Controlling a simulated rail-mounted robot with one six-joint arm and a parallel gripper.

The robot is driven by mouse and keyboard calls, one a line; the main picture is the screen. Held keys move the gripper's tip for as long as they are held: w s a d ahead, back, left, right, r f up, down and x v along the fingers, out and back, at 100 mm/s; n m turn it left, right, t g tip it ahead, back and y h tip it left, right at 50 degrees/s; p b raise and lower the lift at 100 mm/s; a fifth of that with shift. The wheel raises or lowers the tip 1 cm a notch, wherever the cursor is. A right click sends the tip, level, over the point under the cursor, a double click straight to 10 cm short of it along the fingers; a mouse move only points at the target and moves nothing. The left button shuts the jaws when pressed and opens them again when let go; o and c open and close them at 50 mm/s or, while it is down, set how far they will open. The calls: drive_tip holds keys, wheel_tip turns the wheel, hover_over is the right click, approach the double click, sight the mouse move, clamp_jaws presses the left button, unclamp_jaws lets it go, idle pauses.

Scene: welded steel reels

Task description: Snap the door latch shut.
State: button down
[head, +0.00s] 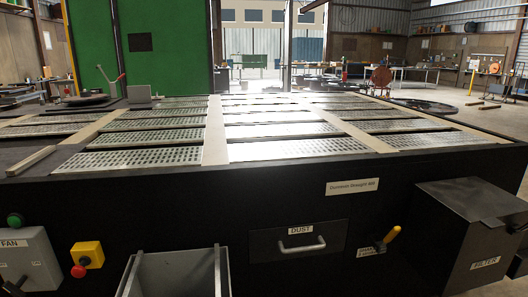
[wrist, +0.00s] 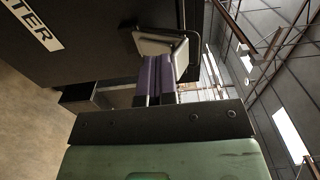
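The dark filter box (head: 435,225) stands at the right in the head view, with a FILTER label on its front. In the wrist view its dark panel (wrist: 95,45) fills the upper left, with part of the label showing. A pale metal latch piece with a thin wire loop (wrist: 183,45) is by the panel's edge. My gripper (wrist: 159,58) has two purple fingers lying side by side, shut, with their tips at the pale piece. I cannot tell whether they touch it. The head view does not clearly show the latch or my gripper.
The black bench has a slatted top (head: 280,130), a dust drawer (head: 298,241) and a yellow-handled lever (head: 389,238). An open grey bin (head: 175,275) and a fan switch box (head: 28,265) are at lower left. Bare floor (wrist: 35,120) shows in the wrist view.

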drive_tip(key=shift+w+r, duration=0.2)
drive_tip(key=shift+r, duration=0.05)
